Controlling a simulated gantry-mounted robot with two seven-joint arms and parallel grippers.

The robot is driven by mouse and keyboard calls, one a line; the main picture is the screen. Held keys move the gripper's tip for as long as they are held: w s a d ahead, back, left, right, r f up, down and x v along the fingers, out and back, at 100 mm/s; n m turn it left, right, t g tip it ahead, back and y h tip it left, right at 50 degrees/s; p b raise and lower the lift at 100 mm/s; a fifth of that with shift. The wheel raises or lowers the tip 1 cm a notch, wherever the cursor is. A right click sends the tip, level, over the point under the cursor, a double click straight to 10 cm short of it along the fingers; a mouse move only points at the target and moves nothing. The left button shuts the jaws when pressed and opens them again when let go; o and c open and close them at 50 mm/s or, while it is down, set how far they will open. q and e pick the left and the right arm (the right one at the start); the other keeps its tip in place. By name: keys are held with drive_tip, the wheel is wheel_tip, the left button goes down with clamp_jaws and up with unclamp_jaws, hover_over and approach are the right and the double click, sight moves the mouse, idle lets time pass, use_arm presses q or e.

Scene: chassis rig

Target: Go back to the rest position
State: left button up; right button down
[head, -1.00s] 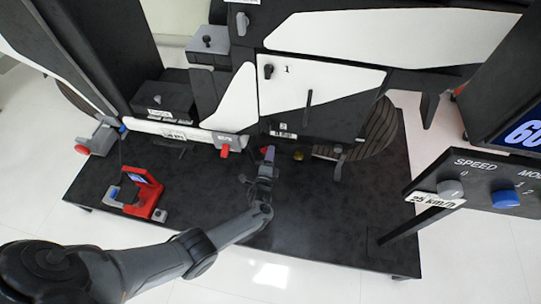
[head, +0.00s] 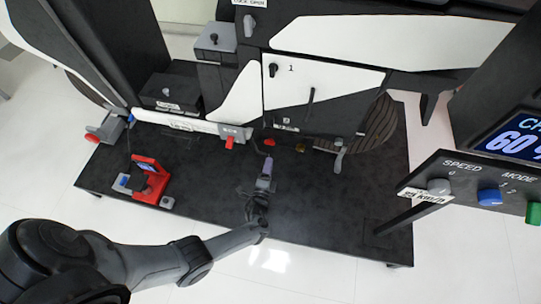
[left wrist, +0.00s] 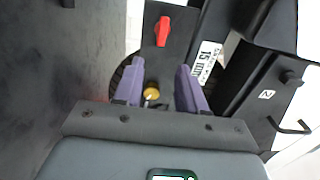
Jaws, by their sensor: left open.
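My left gripper (head: 266,168) is over the black table (head: 330,215) in the head view, below the chassis and apart from it. In the left wrist view its two purple fingers (left wrist: 158,90) are spread, with nothing held between them. My right gripper is not seen.
A red device (head: 151,181) stands on the left part of the table. A panel with SPEED and MODE knobs (head: 465,190) juts in at the right. The chassis with white panels (head: 325,75) fills the back. The table's front right is clear.

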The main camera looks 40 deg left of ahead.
use_arm(q)
drive_tip(key=shift+s+d, duration=0.25)
drive_tip(key=shift+s, duration=0.4)
